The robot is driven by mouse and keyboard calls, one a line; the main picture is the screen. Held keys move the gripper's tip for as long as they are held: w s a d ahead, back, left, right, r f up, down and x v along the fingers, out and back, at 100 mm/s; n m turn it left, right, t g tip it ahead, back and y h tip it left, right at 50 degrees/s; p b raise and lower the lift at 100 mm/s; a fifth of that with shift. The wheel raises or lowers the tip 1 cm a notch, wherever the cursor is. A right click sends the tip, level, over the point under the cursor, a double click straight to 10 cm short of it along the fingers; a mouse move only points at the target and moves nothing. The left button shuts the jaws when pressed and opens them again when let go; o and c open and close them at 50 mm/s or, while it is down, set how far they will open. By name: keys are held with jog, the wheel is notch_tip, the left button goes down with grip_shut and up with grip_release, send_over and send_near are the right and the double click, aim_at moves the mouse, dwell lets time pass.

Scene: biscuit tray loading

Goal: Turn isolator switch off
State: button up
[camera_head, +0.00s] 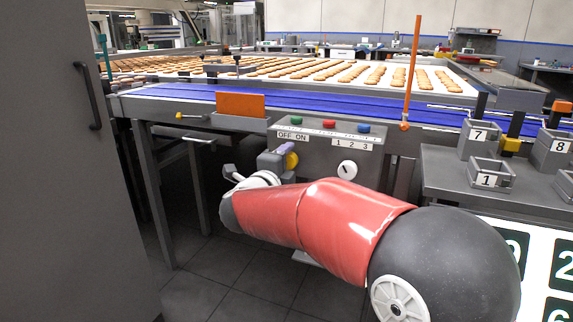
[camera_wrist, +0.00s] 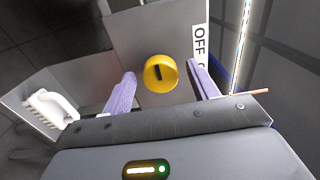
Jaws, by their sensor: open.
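The isolator switch is a round yellow knob (camera_wrist: 160,73) with a dark bar mark, on the grey control box (camera_head: 365,148). It also shows in the head view as a yellow knob (camera_head: 291,161), partly hidden by my gripper. The OFF ON label (camera_head: 292,135) sits above it; only OFF reads clearly in the wrist view (camera_wrist: 200,40). My gripper (camera_wrist: 161,71) is open, with one purple finger on each side of the knob and visible gaps between. In the head view my gripper (camera_head: 281,158) is at the box's left side.
A white dial (camera_head: 347,170) sits right of the knob under a 1 2 3 label. Green (camera_head: 296,120), red (camera_head: 329,124) and blue (camera_head: 363,128) buttons are on top. The blue conveyor (camera_head: 330,105) runs behind. Numbered bins (camera_head: 490,180) stand right. A grey cabinet (camera_head: 60,180) stands left.

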jog(key=v, duration=0.7)
jog(key=shift+s+b, duration=0.4)
jog(key=shift+a, duration=0.1)
